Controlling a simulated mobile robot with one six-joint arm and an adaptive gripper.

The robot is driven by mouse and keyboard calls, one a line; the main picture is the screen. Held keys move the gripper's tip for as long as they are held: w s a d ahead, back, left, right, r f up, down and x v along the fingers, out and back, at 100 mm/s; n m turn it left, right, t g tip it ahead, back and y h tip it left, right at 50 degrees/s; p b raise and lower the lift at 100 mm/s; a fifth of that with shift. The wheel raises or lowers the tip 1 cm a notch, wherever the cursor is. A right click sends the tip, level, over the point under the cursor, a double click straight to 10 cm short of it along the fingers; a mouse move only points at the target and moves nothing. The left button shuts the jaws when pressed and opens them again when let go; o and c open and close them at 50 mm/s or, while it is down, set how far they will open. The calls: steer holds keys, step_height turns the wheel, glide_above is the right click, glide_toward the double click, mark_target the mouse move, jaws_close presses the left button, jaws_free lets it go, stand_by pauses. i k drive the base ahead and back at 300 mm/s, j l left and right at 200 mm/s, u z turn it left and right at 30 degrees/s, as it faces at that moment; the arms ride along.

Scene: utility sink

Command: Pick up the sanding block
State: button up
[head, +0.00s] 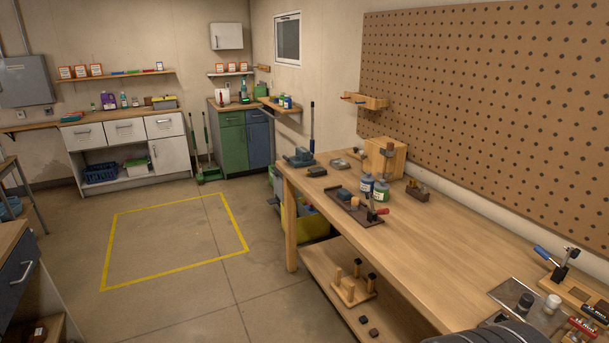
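I cannot tell for certain which thing is the sanding block. A small dark block (317,171) lies flat on the far left end of the wooden workbench (400,245). A small blue-grey block (343,193) sits in a dark tray (362,216) nearer the middle of the bench. Both are too small here to make out an abrasive face. My gripper is not seen in this view.
Two bottles (381,191) and a wooden box (385,157) stand behind the tray. A vise (299,157) is at the bench's far corner. A metal plate (510,298) with jars lies at the near right. The bench between is clear, as is the yellow-outlined floor.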

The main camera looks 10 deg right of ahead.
mark_target(344, 195)
steer(key=i, duration=2.05)
steer(key=i+j+z, duration=0.2)
steer(key=i, duration=0.65)
steer(key=l, duration=0.1)
